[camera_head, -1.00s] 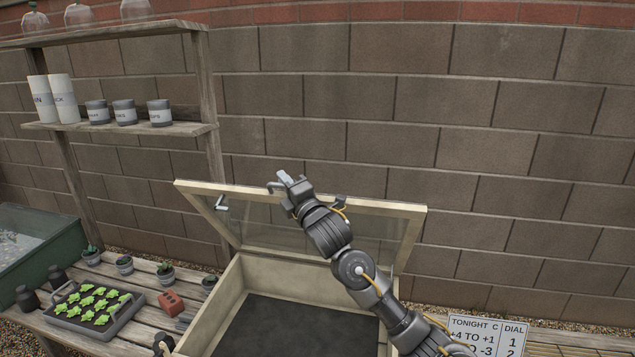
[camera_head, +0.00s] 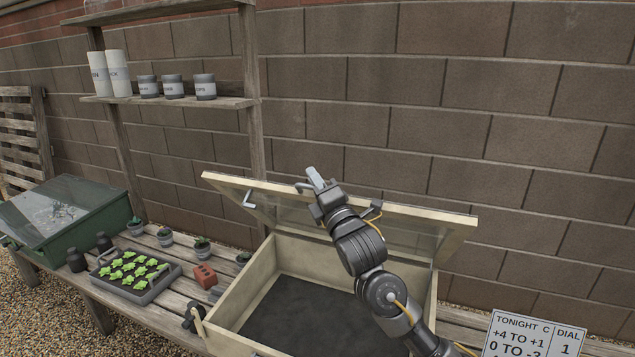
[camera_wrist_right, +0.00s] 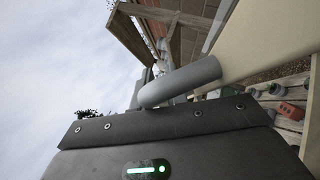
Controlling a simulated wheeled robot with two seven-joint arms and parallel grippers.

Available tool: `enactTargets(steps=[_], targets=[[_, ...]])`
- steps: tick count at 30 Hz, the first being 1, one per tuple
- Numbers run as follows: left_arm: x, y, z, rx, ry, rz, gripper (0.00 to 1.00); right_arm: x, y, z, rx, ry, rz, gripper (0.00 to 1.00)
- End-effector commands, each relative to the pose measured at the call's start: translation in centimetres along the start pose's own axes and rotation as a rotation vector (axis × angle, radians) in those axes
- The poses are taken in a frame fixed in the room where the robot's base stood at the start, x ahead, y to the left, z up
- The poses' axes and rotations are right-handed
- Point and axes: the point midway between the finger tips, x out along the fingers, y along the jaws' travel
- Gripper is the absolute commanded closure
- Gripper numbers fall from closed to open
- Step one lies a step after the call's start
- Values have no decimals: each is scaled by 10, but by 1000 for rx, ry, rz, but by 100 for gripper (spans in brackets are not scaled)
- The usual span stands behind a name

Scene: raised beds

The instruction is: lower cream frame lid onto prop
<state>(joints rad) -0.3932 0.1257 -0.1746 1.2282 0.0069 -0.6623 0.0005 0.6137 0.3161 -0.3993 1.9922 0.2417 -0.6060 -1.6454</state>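The cream frame lid (camera_head: 440,220), with a glass pane, stands raised and tilted over the cream cold frame box (camera_head: 262,262). My right gripper (camera_head: 315,183) is at the lid's upper edge, around its grey handle (camera_head: 303,187). In the right wrist view the grey handle bar (camera_wrist_right: 180,82) lies against the gripper, with the cream lid edge (camera_wrist_right: 265,40) beyond it. The fingertips are partly hidden. A short cream stick (camera_head: 200,323) beside a dark knob is at the box's left front; I cannot tell whether it is the prop. My left gripper is out of view.
A seedling tray (camera_head: 135,278), a red brick (camera_head: 205,275) and small pots stand on the bench left of the box. A green glazed case (camera_head: 70,215) is farther left. A sign (camera_head: 535,335) stands at lower right. A block wall (camera_head: 400,110) is behind.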

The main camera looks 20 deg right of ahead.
Motion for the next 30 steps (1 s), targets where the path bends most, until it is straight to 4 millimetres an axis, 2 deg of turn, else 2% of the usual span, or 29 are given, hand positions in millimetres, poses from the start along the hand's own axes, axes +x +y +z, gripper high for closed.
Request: enactTargets(steps=[11,14,17,24,30], targets=[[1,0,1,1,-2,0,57,-5,0,0,0,0,2,80],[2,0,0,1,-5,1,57,-18,-1,0,1,1,2,80],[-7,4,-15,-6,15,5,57,-37,-2,0,1,0,1,80],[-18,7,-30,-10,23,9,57,-85,0,5,1,-11,3,80],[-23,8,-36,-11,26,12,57,-106,1,7,-1,-14,5,80]])
